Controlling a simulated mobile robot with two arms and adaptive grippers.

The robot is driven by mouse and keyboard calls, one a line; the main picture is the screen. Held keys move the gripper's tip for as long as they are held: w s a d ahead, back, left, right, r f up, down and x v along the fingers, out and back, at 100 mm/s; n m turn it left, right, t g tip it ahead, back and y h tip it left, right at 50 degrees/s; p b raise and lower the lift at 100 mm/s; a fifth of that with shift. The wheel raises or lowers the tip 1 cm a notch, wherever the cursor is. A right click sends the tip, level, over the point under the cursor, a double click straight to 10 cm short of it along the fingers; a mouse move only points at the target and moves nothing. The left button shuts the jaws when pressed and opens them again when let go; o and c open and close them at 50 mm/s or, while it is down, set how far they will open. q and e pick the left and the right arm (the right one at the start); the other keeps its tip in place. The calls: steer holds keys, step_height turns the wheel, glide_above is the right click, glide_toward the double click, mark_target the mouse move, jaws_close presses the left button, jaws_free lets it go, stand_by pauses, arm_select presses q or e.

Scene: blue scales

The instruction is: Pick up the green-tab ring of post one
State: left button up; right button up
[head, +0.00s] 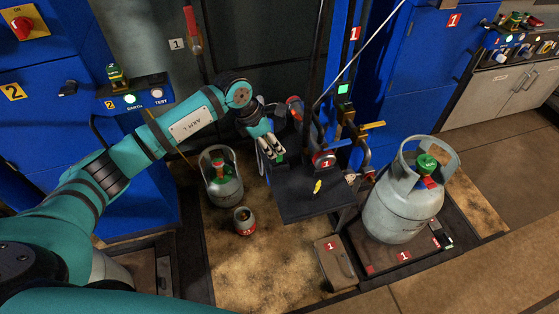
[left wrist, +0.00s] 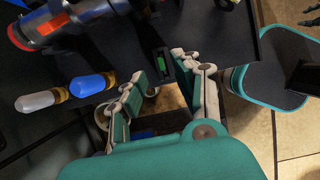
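A small dark piece with a green tab (left wrist: 162,62) lies at the edge of a dark tabletop in the left wrist view. It looks like the green-tab ring, but its ring shape is too small to make out. A bit of green (head: 280,153) also shows at my fingertips in the head view. My left gripper (head: 272,150) points down at the left edge of the small dark table (head: 305,208) of post one. In the left wrist view its fingers (left wrist: 161,78) are spread, with the green-tab piece just beyond and between the tips. My right gripper is not in view.
A red-and-grey nozzle-like part (left wrist: 50,22), a blue-ended piece (left wrist: 88,85) and a white-ended piece (left wrist: 38,100) are near my left gripper. A yellow item (head: 317,186) lies on the table. Gas cylinders stand left (head: 226,188) and right (head: 402,208) of it.

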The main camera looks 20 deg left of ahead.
mark_target(279, 162)
arm_select(q)
steer(key=p+x, duration=0.1)
steer(key=x, duration=0.4)
steer(key=shift+d+f, duration=0.1)
steer(key=shift+f, duration=0.25)
steer(key=shift+c, duration=0.2)
jaws_close()
